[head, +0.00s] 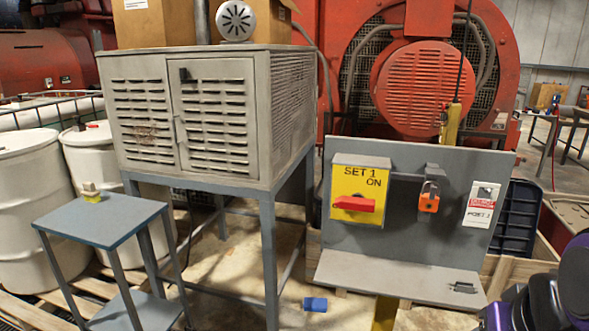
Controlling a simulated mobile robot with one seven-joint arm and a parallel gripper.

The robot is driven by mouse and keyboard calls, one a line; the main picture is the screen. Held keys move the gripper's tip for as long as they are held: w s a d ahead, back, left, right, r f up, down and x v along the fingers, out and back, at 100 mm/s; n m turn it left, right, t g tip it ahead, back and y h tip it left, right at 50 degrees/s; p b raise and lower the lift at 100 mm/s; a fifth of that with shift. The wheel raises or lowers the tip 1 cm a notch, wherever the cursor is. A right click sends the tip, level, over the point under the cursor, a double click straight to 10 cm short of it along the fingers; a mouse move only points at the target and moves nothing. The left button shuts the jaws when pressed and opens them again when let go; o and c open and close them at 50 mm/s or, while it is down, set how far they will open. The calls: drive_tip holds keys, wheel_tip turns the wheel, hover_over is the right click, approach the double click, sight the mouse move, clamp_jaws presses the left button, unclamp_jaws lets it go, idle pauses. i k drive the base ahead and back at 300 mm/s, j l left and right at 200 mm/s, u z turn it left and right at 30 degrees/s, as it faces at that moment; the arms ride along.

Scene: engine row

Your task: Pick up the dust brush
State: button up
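A small object with a yellow lower part and a tan upper part, which looks like the dust brush (91,193), stands near the back edge of a small blue-topped stand (115,228) at the left. It is small in this view, so its bristles and handle are hard to make out. Nothing touches it from above. Dark and purple links of my arm show at the lower right corner, far from the stand. My gripper's fingers are not in view.
A grey louvred cabinet (220,115) on legs stands right of the stand. White drums (30,205) are behind the stand. A grey panel (400,235) carries a yellow switch plate (357,182) and an orange padlock (429,197). A blue object (315,304) lies on the floor.

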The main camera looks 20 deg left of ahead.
sight(90, 194)
drive_tip(key=k+u, duration=0.1)
drive_tip(key=u, duration=0.35)
drive_tip(key=k+u, duration=0.1)
drive_tip(key=u, duration=0.4)
drive_tip(key=i+u, duration=0.1)
drive_tip(key=u, duration=0.25)
drive_tip(key=i+j+u, duration=0.1)
drive_tip(key=u, duration=0.25)
drive_tip(key=i+u, duration=0.1)
drive_tip(key=u, duration=0.25)
drive_tip(key=i+l, duration=0.15)
drive_tip(key=i, duration=0.2)
drive_tip(key=i+l, duration=0.1)
drive_tip(key=i, duration=0.3)
drive_tip(key=k+l+z, duration=0.15)
drive_tip(key=k, duration=0.5)
drive_tip(key=j+z, duration=0.1)
drive_tip(key=z, duration=1.15)
drive_tip(key=i+j+z, duration=0.1)
drive_tip(key=j, duration=0.25)
drive_tip(key=j+z, duration=0.15)
drive_tip(key=j, duration=0.2)
drive_tip(key=i, duration=0.05)
